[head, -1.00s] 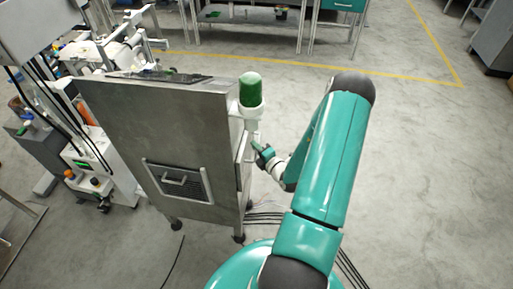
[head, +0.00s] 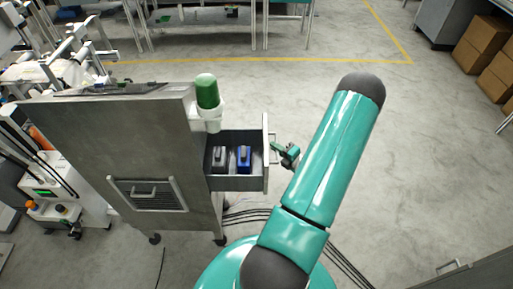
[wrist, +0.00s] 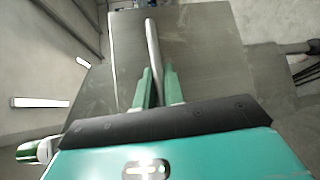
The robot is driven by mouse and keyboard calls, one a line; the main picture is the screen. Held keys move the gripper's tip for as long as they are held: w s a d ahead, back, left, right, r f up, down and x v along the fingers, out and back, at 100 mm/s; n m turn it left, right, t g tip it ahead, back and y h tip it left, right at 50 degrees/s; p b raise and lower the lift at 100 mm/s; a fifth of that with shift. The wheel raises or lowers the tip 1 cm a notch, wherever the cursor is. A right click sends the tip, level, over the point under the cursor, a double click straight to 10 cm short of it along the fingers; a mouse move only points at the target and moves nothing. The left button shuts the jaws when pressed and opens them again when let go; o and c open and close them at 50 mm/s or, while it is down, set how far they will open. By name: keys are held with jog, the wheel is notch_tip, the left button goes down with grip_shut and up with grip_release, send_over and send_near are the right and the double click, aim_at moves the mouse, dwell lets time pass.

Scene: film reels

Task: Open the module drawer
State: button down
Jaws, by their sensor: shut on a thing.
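The module drawer (head: 232,184) stands pulled out from the right side of the grey metal cabinet (head: 110,140). Inside it are a black module (head: 220,158) and a blue module (head: 244,158), side by side. My gripper (head: 279,149) is at the outer face of the drawer front (head: 265,153). In the wrist view, the green fingers of my gripper (wrist: 158,85) are on either side of the metal bar handle (wrist: 153,45), shut on it. In the head view the handle is partly hidden by my gripper.
A green-capped white container (head: 207,95) is mounted on the cabinet's side above the drawer. A vented panel with its own handle (head: 145,192) is on the cabinet's front. Cables (head: 250,214) lie on the floor below the drawer. The floor to the right is open.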

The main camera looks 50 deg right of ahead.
jog(key=s+d, duration=0.4)
jog(key=s, duration=0.1)
jog(key=shift+s+d, duration=0.2)
jog(key=shift+s, duration=0.15)
jog(key=c, duration=1.5)
grip_release()
jog(key=s+a+r, duration=0.2)
jog(key=s, duration=1.1)
jog(key=shift+s, duration=0.25)
